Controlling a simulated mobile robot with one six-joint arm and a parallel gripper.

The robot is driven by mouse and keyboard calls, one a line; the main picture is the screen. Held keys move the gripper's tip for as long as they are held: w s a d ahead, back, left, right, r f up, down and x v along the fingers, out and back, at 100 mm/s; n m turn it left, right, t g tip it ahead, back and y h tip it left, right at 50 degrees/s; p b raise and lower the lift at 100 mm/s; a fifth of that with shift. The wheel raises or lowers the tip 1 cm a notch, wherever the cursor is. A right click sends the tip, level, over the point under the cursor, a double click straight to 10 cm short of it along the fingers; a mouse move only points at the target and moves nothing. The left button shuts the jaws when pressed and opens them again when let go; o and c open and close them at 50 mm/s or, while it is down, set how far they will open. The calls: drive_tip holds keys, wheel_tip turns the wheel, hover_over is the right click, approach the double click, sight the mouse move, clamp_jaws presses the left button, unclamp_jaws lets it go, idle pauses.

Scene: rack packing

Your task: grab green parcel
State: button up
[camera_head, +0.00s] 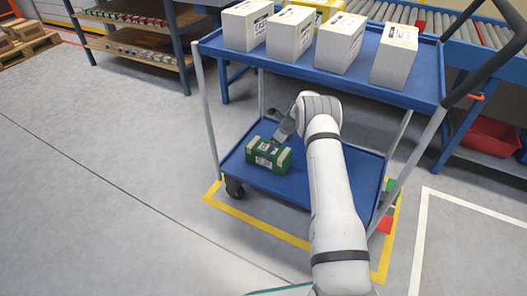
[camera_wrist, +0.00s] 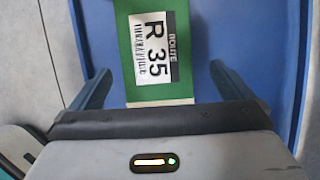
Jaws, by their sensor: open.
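The green parcel (camera_head: 268,156) lies on the lower blue shelf (camera_head: 300,183) of the cart, near its left end. In the wrist view the parcel (camera_wrist: 131,75) shows a white label reading "ROUTE R 35" with a barcode. My gripper (camera_head: 280,140) reaches down over the parcel. In the wrist view my gripper (camera_wrist: 160,90) is open, with one finger on each side of the parcel and gaps between. Whether the fingers are level with the parcel's sides I cannot tell. My gripper and wrist hide part of the parcel's back in the head view.
The cart's upper blue shelf (camera_head: 290,72) holds several white boxes (camera_head: 339,43) above my gripper. Cart posts (camera_head: 208,120) stand at the corners. A roller conveyor (camera_head: 440,28) is behind, a red bin (camera_head: 490,134) at right. The floor at left is free.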

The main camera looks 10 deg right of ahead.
drive_tip(key=b+x, duration=0.1)
drive_tip(key=x, duration=0.1)
drive_tip(key=b+x, duration=0.1)
drive_tip(key=x, duration=0.1)
drive_tip(key=b+x, duration=0.1)
drive_tip(key=x, duration=0.2)
drive_tip(key=shift+a, duration=0.4)
drive_tip(key=shift+r, duration=0.15)
drive_tip(key=shift+a, duration=0.1)
drive_tip(key=shift+c, duration=0.6)
drive_tip(key=c, duration=1)
drive_tip(key=shift+c, duration=0.8)
drive_tip(key=shift+w+r, duration=0.1)
